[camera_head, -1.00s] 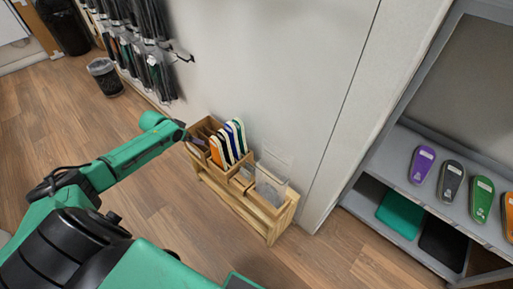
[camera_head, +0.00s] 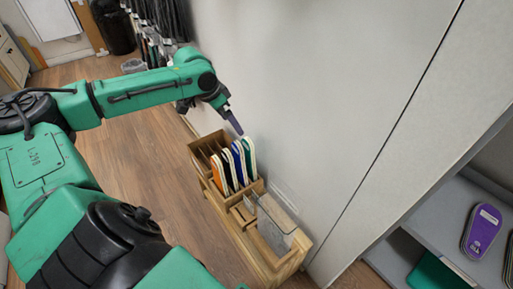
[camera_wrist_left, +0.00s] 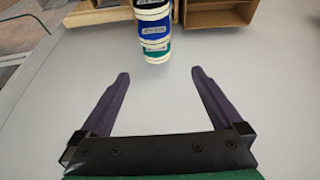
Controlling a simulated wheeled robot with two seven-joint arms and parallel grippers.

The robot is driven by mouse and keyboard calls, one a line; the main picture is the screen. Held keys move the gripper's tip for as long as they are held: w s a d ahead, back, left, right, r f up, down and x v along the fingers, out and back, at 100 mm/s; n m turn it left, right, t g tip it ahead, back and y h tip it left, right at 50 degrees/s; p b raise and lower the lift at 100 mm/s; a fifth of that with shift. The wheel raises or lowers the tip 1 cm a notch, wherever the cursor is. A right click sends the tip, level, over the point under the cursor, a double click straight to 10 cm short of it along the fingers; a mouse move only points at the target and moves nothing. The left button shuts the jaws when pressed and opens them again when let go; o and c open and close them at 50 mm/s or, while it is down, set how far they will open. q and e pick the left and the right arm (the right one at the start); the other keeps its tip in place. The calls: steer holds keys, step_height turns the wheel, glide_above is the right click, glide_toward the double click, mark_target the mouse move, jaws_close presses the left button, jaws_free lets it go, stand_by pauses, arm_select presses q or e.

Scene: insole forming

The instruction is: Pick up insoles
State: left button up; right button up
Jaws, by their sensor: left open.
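Several insoles (camera_head: 238,161) stand upright side by side in a wooden holder (camera_head: 258,184), with orange, white, blue and green ones showing. In the left wrist view the insoles (camera_wrist_left: 154,30) appear at the top centre, beyond the fingertips, with black, blue and green bands and small labels. My left gripper (camera_head: 234,124) is above and just behind the insoles, near the wall. In the left wrist view my left gripper (camera_wrist_left: 158,74) is open, with its two dark fingers apart and nothing between them. My right gripper is not in view.
The wooden holder's empty slots (camera_head: 207,147) and a clear panel (camera_head: 272,224) flank the insoles. The pale wall (camera_head: 320,100) stands close behind. A grey shelf (camera_head: 450,205) at right holds a purple insole (camera_head: 482,231) and a green pad (camera_head: 437,272). Open wooden floor lies left.

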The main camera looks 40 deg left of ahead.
mark_target(245, 141)
arm_select(q)
steer(key=b+x, duration=0.1)
steer(key=x, duration=0.7)
steer(key=shift+s, duration=0.1)
steer(key=x, duration=0.1)
steer(key=b+x, duration=0.1)
steer(key=x, duration=0.1)
steer(key=b+x, duration=0.1)
steer(key=x, duration=0.1)
steer(key=shift+d+r, duration=0.1)
steer(key=shift+d, duration=0.25)
steer(key=shift+c, duration=0.9)
jaws_close()
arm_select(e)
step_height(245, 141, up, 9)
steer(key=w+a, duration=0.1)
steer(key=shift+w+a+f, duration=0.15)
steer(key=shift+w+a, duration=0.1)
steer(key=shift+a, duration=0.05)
